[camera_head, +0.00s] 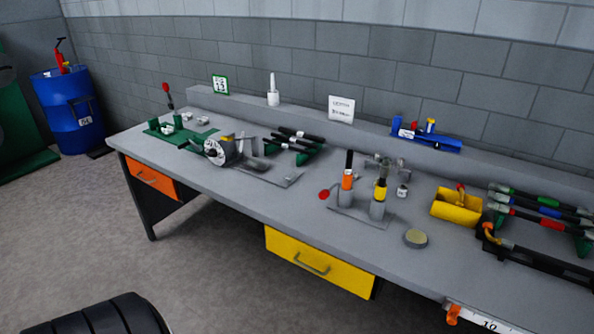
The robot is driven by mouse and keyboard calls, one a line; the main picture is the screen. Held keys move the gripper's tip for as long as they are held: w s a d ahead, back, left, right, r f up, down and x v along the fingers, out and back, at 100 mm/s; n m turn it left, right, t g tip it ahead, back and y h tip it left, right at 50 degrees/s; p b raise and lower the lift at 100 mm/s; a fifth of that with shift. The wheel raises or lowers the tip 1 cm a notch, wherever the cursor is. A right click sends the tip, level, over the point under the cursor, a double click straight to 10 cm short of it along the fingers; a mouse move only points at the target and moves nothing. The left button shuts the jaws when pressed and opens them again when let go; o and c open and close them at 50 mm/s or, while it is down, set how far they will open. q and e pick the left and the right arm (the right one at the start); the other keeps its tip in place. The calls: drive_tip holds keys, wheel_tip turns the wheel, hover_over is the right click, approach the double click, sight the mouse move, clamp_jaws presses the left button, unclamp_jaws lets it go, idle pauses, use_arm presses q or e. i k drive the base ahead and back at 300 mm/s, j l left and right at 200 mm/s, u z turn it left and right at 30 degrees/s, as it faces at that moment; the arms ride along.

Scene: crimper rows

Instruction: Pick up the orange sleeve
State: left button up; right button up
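The orange sleeve (347,181) looks like a short orange band around an upright black rod (349,160). The rod stands in a grey cylindrical holder (346,198) near the middle of the workbench. Just right of it, a similar upright piece with a yellow band (380,191) stands in a second grey holder (377,210). The two are close but apart. Neither of my grippers is in view.
The grey workbench (235,190) runs along a block wall. A red disc (324,195) lies left of the holders. A yellow bin (457,207), a round tin (416,238) and a rack with several banded hoses (540,212) stand to the right. Bench room in front of the holders is narrow.

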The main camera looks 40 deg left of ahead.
sight(346, 183)
drive_tip(key=i+j+u, duration=0.6)
drive_tip(key=i, duration=0.2)
drive_tip(key=i+j+u, duration=0.1)
drive_tip(key=i+u, duration=0.15)
drive_tip(key=i, duration=0.2)
